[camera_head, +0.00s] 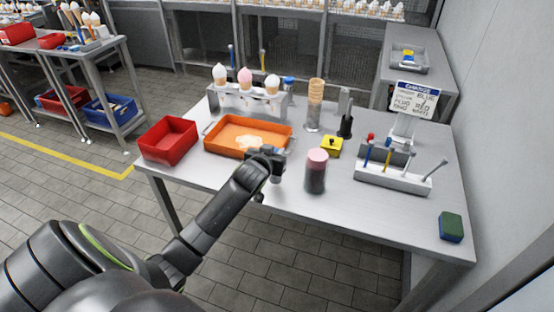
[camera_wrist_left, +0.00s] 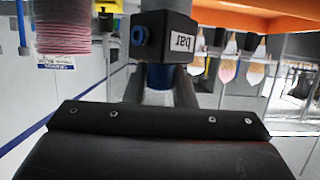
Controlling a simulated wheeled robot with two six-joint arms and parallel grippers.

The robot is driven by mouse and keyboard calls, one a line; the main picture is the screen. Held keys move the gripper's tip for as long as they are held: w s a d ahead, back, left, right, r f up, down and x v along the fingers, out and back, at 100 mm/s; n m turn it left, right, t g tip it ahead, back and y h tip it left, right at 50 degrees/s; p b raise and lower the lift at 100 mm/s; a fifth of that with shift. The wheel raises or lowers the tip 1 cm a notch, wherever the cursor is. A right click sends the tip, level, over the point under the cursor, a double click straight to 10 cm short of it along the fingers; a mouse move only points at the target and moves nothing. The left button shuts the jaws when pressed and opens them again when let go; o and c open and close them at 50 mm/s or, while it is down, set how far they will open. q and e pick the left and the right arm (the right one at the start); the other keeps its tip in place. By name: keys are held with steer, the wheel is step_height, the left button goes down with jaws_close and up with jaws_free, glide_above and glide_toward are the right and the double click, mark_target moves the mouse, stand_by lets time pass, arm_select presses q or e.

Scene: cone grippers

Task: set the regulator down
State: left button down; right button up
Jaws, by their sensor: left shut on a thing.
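My left gripper (camera_head: 274,163) reaches in over the front of the steel table, just in front of the orange tray (camera_head: 222,151). It is shut on the regulator (camera_wrist_left: 168,37), a dark block with a blue round port and a white printed label, seen in the left wrist view. In the head view the regulator is small and mostly hidden by the gripper. I cannot tell whether it touches the table (camera_head: 385,222). My right gripper is not in view.
A pink-topped jar (camera_head: 316,172) stands close to the right of my left gripper. A red bin (camera_head: 168,141) is left of the tray. A cone rack (camera_head: 240,97) stands behind it. A tool holder (camera_head: 398,175) and a green sponge (camera_head: 451,227) are to the right.

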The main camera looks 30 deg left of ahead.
arm_select(q)
steer(key=shift+f, duration=1.75)
steer(key=c, duration=1.2)
jaws_free()
steer(key=shift+s, duration=0.15)
steer(key=v, duration=1.2)
steer(key=shift+b, duration=0.3)
steer(key=shift+d, duration=0.1)
